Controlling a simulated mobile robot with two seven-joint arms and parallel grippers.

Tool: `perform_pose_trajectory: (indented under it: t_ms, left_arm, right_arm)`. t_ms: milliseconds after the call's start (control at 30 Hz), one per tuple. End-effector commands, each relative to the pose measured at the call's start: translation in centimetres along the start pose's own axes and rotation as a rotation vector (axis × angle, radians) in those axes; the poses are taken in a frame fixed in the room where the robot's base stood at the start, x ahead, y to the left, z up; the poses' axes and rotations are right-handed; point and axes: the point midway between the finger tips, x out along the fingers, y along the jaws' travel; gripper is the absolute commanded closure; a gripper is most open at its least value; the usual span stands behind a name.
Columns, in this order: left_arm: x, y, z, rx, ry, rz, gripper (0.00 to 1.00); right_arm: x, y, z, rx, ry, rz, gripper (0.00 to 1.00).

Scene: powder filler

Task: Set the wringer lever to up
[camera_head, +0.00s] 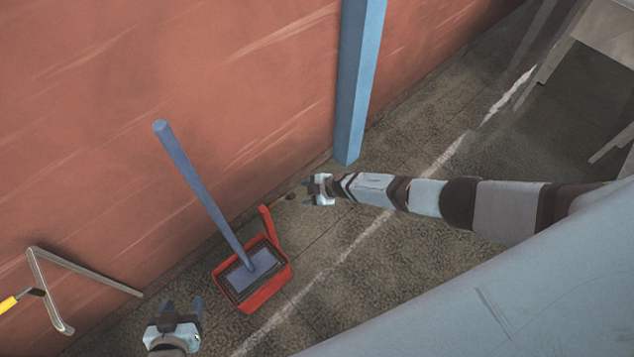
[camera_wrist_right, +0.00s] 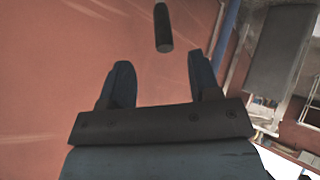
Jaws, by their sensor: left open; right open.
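A red wringer bucket (camera_head: 264,292) stands on the floor by the wall. A short red upright part (camera_head: 266,221), which may belong to the lever, rises at its back right corner. My right gripper (camera_head: 308,189) is open and empty, up and to the right of the bucket in the head view. A small dark thing (camera_head: 290,196) shows just left of its fingers. In the right wrist view a dark rounded bar (camera_wrist_right: 163,27) shows beyond the open fingers (camera_wrist_right: 160,72), apart from them; I cannot tell whether it is the lever's grip. My left gripper (camera_head: 182,307) is open and empty, left of the bucket.
A mop with a blue handle (camera_head: 200,188) stands tilted in the bucket. A blue post (camera_head: 357,85) stands by the red wall (camera_head: 200,60). A grey metal frame (camera_head: 90,272) and a yellow-handled tool (camera_head: 10,302) are at left.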

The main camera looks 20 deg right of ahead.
Motion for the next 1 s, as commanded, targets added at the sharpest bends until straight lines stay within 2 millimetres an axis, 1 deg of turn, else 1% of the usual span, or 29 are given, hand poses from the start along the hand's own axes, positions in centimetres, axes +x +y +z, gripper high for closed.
perform_pose_trajectory:
  t_ms: [33,100,200,300,567,900,967,1000]
  left_arm:
    - [-0.7,-0.2,-1.1,0.000,0.002,-0.006,0.41]
    - [-1.1,-0.5,-1.4,0.000,0.003,-0.013,0.41]
    - [-1.3,-0.7,-1.5,0.000,-0.002,-0.017,0.41]
    - [-1.4,-0.6,-1.3,-0.002,-0.008,-0.017,0.41]
    - [-1.6,-0.4,-1.0,-0.006,-0.013,-0.016,0.41]
    - [-1.6,-0.3,-1.1,-0.007,-0.012,-0.015,0.41]
    - [-1.6,-0.4,-1.2,-0.007,-0.011,-0.015,0.41]
    - [-1.5,-0.4,-1.2,-0.006,-0.010,-0.015,0.41]
  right_arm:
    - [-1.6,0.3,-0.3,-0.002,-0.001,0.000,0.43]
    - [-2.7,0.2,-0.2,0.000,0.000,-0.001,0.43]
    - [-3.7,0.2,-0.1,-0.001,0.000,0.001,0.43]
    - [-4.3,0.1,-0.1,0.000,0.000,0.001,0.43]
    - [-4.5,0.0,0.0,0.001,0.001,0.001,0.43]
    - [-4.5,0.1,0.0,0.001,0.001,0.001,0.43]
    - [-4.4,-0.3,-0.3,0.006,0.006,0.002,0.43]
    - [-4.2,-0.8,-0.7,0.014,0.015,0.004,0.43]
